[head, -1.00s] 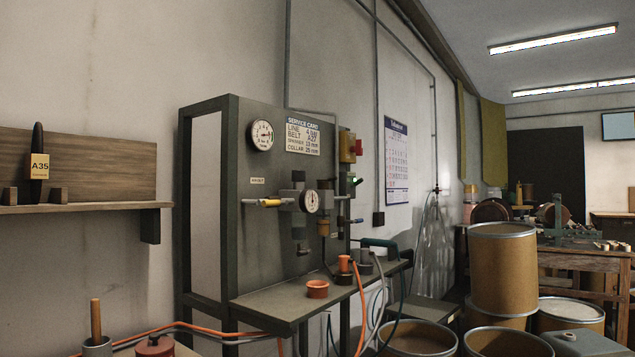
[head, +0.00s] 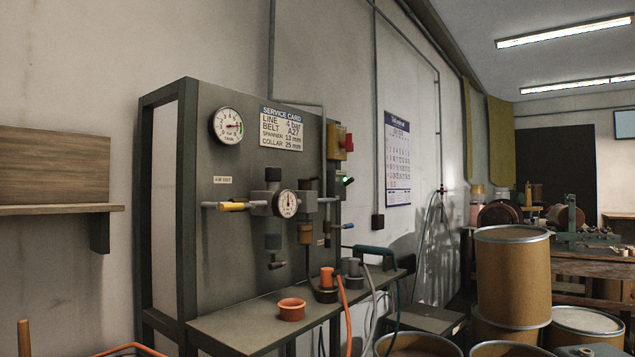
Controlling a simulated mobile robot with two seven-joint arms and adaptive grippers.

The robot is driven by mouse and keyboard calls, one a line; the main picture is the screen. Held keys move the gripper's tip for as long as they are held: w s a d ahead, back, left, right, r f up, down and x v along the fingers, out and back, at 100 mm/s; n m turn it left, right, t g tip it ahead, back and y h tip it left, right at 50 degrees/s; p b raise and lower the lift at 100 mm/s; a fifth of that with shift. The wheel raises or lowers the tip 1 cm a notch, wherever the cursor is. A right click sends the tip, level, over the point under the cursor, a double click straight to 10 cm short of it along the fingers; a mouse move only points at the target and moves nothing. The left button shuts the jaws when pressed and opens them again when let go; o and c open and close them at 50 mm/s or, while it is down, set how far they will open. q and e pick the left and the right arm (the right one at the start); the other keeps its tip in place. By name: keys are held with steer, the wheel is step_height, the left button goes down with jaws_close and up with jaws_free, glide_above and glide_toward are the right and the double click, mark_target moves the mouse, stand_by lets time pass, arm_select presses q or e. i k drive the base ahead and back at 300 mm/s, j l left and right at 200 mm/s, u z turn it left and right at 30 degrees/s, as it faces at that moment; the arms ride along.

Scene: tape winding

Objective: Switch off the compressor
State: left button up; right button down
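The compressor's control panel (head: 225,130) is a dark upright board on a frame at centre left. A yellow box with a red switch (head: 348,144) sits on its right edge, seen from the side, so its setting cannot be told. A small green light (head: 348,181) glows below it. A large round gauge (head: 228,126) is at the upper left with its needle off to the right side. A smaller gauge (head: 287,203) sits on the regulator beside a yellow-handled valve (head: 236,206). The compressor's tank is not clearly seen. Neither gripper is in view.
A shelf below the panel (head: 250,318) holds an orange cup (head: 291,309), and hoses hang from its right. A service card (head: 282,128) is on the panel. Cardboard drums (head: 512,275) crowd the floor at right. A wooden shelf (head: 60,209) is on the left wall.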

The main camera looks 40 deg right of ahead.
mark_target(351, 181)
steer(key=i+l+u, duration=0.1)
steer(key=l+u, duration=0.35)
steer(key=l, duration=0.7)
steer(key=l+u, duration=0.2)
steer(key=l, duration=1.9)
steer(key=k+l, duration=0.1)
steer(key=l, duration=0.85)
